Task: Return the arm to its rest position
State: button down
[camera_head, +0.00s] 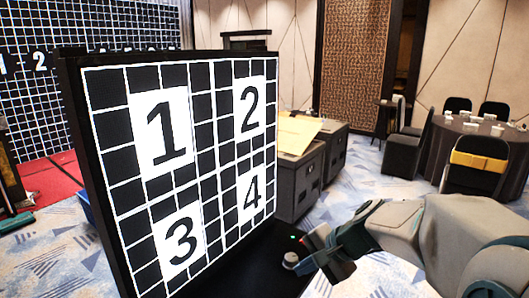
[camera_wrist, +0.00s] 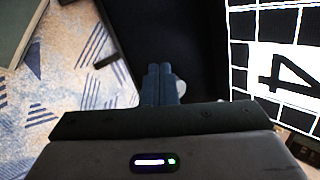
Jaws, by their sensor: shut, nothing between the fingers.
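My arm (camera_head: 415,232) reaches in from the right in the head view, stretched toward the black base of the video wall panel. My gripper (camera_head: 303,266) is low in front of the panel's right edge. In the wrist view its two fingers (camera_wrist: 160,70) are together with nothing between them. A small pale round knob (camera_head: 290,259) is right by the fingertips. It also shows partly behind the fingers in the wrist view (camera_wrist: 181,87). I cannot tell whether the fingers touch it.
The video wall panel (camera_head: 205,120) with numbers 1 to 4 stands close on the left. Black cases (camera_head: 297,185) stand behind it. A round table (camera_head: 465,140) with chairs is at the back right. Open carpet (camera_head: 375,185) lies between the cases and the table.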

jog(key=s+d+f+n+h, duration=0.1)
jog(key=s+d+n+h, duration=0.1)
jog(key=s, duration=0.6)
jog(key=s+d+n+g+h, duration=0.1)
jog(key=s+d+n+h, duration=0.2)
jog(key=s+n, duration=0.4)
jog(key=shift+s+d+f+h, duration=0.3)
jog(key=shift+s+f+h, duration=0.05)
jog(key=shift+h, duration=0.45)
